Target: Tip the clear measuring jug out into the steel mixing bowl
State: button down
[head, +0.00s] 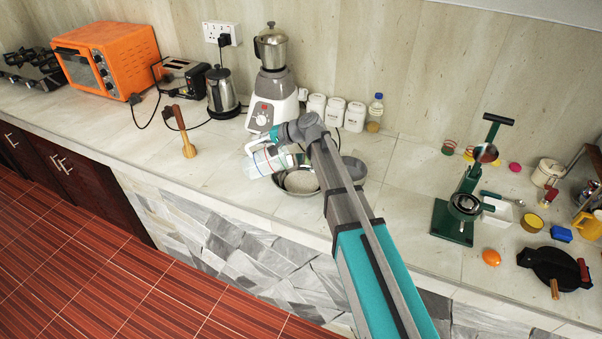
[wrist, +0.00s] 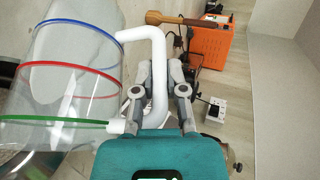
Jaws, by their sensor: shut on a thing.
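The clear measuring jug (head: 268,161) is tilted well over onto its side above the steel mixing bowl (head: 292,193). My gripper (wrist: 160,92) is shut on the jug's white handle (wrist: 158,58), with a finger on each side. In the wrist view the jug's clear wall (wrist: 60,85) fills the left, with blue, red and green bands. The bowl stands on the counter near its front edge and has pale, grainy stuff in it. My arm covers part of the bowl's right side. I cannot tell whether anything is left in the jug.
A blender (head: 270,85) and white canisters (head: 336,112) stand behind the bowl. A grey pan or lid (head: 354,168) is close on its right. A green press (head: 466,205) is to the right. The counter's front edge is near.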

jog(key=shift+w+d+r+y, duration=0.1)
jog(key=shift+d+r+y, duration=0.2)
jog(key=shift+d+r, duration=0.1)
jog(key=shift+w+d+f+m+y+b, duration=0.15)
jog(key=shift+d+y+b, duration=0.25)
jog(key=shift+d+b, duration=0.4)
jog(key=shift+w+d+f+m+y+b, duration=0.1)
jog(key=shift+w+d+m+y+b, duration=0.25)
jog(key=shift+d+b, duration=0.4)
dwell(0.5)
jog(key=shift+w+d+r+y+b, duration=0.1)
jog(key=shift+d+r+y+b, duration=0.15)
jog(key=shift+d+y+b, duration=0.2)
jog(key=shift+d+r+y+b, duration=0.2)
jog(key=shift+d+y, duration=0.1)
jog(key=shift+d, duration=0.2)
jog(key=shift+d+r, duration=0.1)
jog(key=shift+d, duration=0.1)
jog(key=shift+a, duration=0.35)
jog(key=a+h+p, duration=0.1)
jog(key=s+a+h+p, duration=0.1)
jog(key=a+p, duration=0.1)
jog(key=a+f+h+p, duration=0.1)
jog(key=a, duration=0.1)
jog(key=shift+s+a+n, duration=0.2)
jog(key=shift+a+n, duration=0.05)
jog(key=shift+n, duration=0.15)
jog(key=shift+f+h, duration=0.3)
jog(key=shift+a, duration=0.15)
